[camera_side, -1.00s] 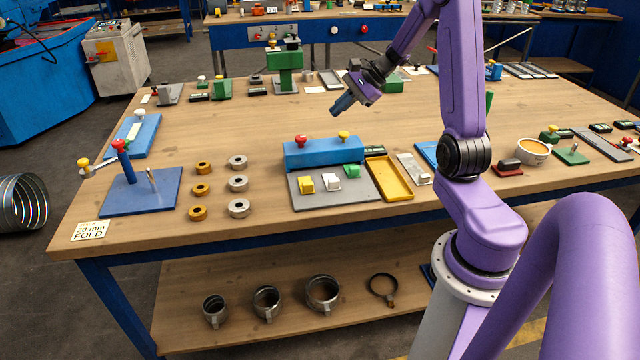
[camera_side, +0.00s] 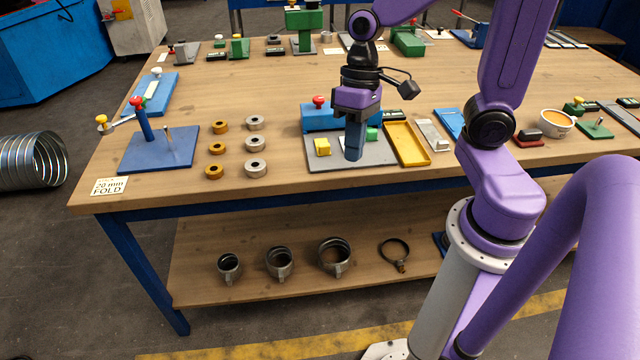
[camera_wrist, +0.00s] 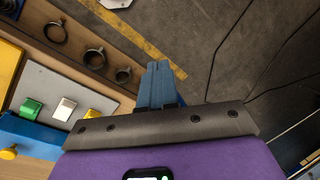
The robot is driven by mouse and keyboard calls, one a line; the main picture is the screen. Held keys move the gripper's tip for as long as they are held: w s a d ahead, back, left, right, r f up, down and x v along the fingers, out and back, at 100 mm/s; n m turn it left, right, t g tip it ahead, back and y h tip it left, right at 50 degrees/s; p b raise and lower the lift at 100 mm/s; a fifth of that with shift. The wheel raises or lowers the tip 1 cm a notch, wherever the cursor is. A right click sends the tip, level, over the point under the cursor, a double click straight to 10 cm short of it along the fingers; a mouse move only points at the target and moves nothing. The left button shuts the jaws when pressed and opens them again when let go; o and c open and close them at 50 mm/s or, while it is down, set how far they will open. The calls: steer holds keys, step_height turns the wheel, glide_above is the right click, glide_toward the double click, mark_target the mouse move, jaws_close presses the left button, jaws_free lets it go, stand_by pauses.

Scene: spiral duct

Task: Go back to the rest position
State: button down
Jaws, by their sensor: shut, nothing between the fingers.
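My gripper (camera_side: 354,150) points straight down in the side view, over the grey plate in front of the blue block (camera_side: 321,118). Its blue fingers are closed together with nothing between them. In the wrist view the shut fingers (camera_wrist: 158,86) show at the middle, with the floor behind them. The grey plate (camera_side: 375,153) carries a yellow block (camera_side: 322,147) and a green block (camera_side: 372,134). I cannot tell whether the fingertips touch the plate.
A yellow tray (camera_side: 407,144) lies right of the plate. Several brass and steel rings (camera_side: 254,145) and a blue stand (camera_side: 158,150) are to the left. Clamps (camera_side: 335,257) sit on the lower shelf. Bare wood (camera_side: 240,95) lies behind the rings.

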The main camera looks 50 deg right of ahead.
steer(key=s+n+t+h, duration=0.1)
steer(key=s+n+h, duration=0.1)
steer(key=s+n, duration=0.8)
steer(key=shift+s+a+n+t+h, duration=0.25)
steer(key=shift+a+n+t+h, duration=0.05)
steer(key=shift+n, duration=0.2)
steer(key=shift+r, duration=0.1)
